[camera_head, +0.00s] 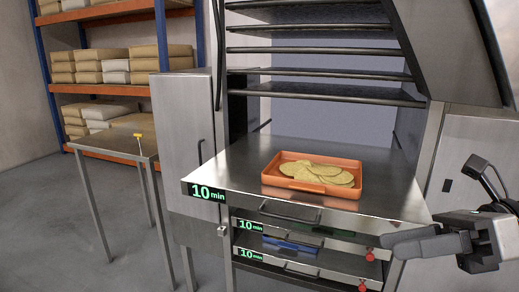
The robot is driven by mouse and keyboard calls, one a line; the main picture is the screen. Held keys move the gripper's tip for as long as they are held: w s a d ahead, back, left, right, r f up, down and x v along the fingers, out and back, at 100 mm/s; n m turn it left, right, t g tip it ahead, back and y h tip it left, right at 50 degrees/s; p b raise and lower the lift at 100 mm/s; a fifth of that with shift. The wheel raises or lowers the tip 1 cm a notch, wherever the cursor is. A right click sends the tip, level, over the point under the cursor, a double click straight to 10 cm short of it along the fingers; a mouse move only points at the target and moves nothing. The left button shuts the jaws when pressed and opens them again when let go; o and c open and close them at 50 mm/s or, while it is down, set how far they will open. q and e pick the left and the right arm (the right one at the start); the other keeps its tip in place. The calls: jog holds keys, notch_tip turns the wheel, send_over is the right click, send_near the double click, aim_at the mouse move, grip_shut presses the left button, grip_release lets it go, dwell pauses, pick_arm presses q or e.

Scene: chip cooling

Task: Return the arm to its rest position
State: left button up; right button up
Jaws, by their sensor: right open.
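My right gripper (412,239) is at the lower right, in front of the machine and beside its front edge. Its fingers point left, and it is open and empty. It is apart from the orange tray (337,201), which sits on the metal shelf above and to the left. The tray holds several flat yellow chips (316,172). My left gripper is not in view.
The metal shelf (235,170) has a "10 min" label, with two more labelled drawers (290,242) below. Empty racks (320,52) rise behind it. A metal table (110,141) with a small yellow item (139,136) stands at the left, before shelving with stacked bags (100,110).

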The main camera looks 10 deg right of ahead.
jog(key=w+f+m+t+h, duration=0.3)
jog(key=f+m+t, duration=0.4)
jog(key=m, duration=0.7)
jog(key=w+f+m+t+h, duration=0.4)
jog(key=f+m+t, duration=0.3)
jog(key=m, duration=0.7)
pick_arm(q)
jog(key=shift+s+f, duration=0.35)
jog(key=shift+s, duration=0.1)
pick_arm(e)
jog(key=s+a+f+m+g+h, duration=0.1)
jog(key=s+a+f+m+g, duration=0.1)
jog(key=f, duration=0.5)
jog(key=s+a+f+m+g+h, duration=0.2)
jog(key=s+a+f+m+g, duration=0.1)
jog(key=s+a+f+m, duration=0.2)
jog(key=s+a+f+m+g+h, duration=0.1)
jog(key=s+a+f+m+g, duration=0.2)
jog(key=f+m, duration=0.3)
notch_tip(320, 180, down, 4)
jog(key=shift+s+a+r+m, duration=0.1)
jog(key=shift+s+a+m, duration=0.25)
jog(key=shift+a, duration=0.2)
